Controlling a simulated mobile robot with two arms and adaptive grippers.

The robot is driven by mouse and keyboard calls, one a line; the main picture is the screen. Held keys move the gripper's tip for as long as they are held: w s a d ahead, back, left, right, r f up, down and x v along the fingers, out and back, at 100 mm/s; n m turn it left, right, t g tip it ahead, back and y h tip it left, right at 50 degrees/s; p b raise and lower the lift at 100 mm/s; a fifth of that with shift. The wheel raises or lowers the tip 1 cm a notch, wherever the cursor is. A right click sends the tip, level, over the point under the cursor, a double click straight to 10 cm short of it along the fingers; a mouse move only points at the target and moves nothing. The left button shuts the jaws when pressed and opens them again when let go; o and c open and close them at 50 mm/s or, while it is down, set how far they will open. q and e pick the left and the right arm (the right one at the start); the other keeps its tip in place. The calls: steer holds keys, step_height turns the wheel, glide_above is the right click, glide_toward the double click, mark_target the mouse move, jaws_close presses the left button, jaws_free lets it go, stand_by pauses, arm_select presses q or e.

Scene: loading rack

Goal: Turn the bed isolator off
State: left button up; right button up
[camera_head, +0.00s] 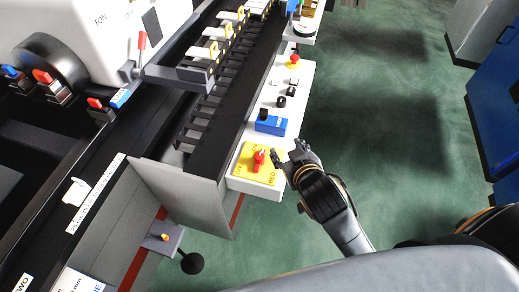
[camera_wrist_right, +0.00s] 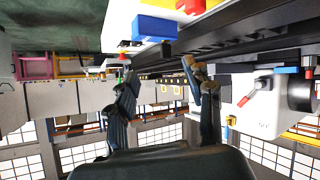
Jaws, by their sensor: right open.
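The bed isolator is a red rotary knob (camera_head: 259,158) on a yellow plate (camera_head: 250,173) at the near end of a long white control panel. The plate carries lettering, partly legible. My right gripper (camera_head: 289,153) is just right of the plate, open and empty, with its fingers apart from the knob. In the right wrist view its two fingers (camera_wrist_right: 162,82) are spread with nothing between them. That view also shows part of the yellow plate (camera_wrist_right: 163,4) and red knob (camera_wrist_right: 192,6) at the top edge. My left gripper is in neither view.
A blue box (camera_head: 270,124) stands on the panel beyond the yellow plate, with black knobs (camera_head: 286,97) and a red button (camera_head: 293,61) farther along. A black rail lies left of the panel. Green floor (camera_head: 370,130) is open to the right, up to blue cabinets (camera_head: 495,110).

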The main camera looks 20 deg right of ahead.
steer(key=w+a+r+n+t+y, duration=0.2)
steer(key=w+a+r+t, duration=0.2)
steer(key=r, duration=0.5)
steer(key=w+a+r+n+t+y, duration=0.2)
steer(key=w+a+r+t+y, duration=0.15)
steer(key=r, duration=0.45)
steer(key=s+a+r+n+g+y, duration=0.2)
steer(key=a+r+n+g+y, duration=0.2)
steer(key=a+n+y, duration=0.45)
steer(key=s+a+r+n+g+y, duration=0.2)
steer(key=a+r+n+g+y, duration=0.2)
steer(key=a+n+y, duration=0.45)
steer(key=s+a+f+n+g+h, duration=0.35)
steer(key=f+n+g, duration=0.25)
steer(key=n+g, duration=0.35)
steer(key=g+h, duration=0.2)
steer(key=h, duration=1.6)
glide_toward(260, 156)
steer(key=shift+m, duration=0.45)
step_height(260, 156, down, 9)
steer(key=p, duration=0.3)
steer(key=shift+r, duration=0.2)
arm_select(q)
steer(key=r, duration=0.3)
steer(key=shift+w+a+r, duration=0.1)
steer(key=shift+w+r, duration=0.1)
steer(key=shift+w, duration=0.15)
